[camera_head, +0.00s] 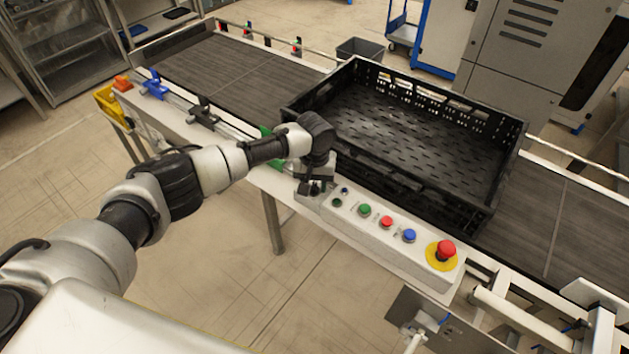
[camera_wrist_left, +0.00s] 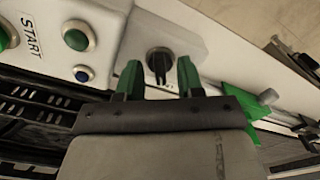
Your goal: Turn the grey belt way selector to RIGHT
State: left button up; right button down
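The belt way selector (camera_wrist_left: 160,62) is a dark round knob with a raised grip on a light panel in the left wrist view. Its grip runs roughly up and down in that picture, towards my gripper. My left gripper (camera_wrist_left: 158,80) is open, with one green-tipped finger on each side of the knob's lower part. A gap shows between the fingers; whether either touches the knob I cannot tell. In the head view my left gripper (camera_head: 313,187) points down at the left end of the button panel and hides the knob. My right gripper is not in view.
The control panel (camera_head: 350,225) carries green, red and blue buttons and a red emergency stop (camera_head: 446,250) on yellow. A black crate (camera_head: 505,175) stands on the belt (camera_head: 215,70) just behind the panel. A green part (camera_wrist_left: 240,105) lies beside the gripper.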

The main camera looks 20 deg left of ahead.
pick_arm(q)
jog(key=shift+c, duration=0.4)
grip_shut()
jog(key=shift+m, duration=0.3)
jog(key=shift+m+p, duration=0.45)
jog(key=shift+m, duration=0.55)
jog(key=m, duration=0.2)
jog(key=shift+m, duration=0.4)
jog(key=m+p, duration=0.1)
jog(key=m, duration=0.5)
jog(key=shift+m, duration=0.3)
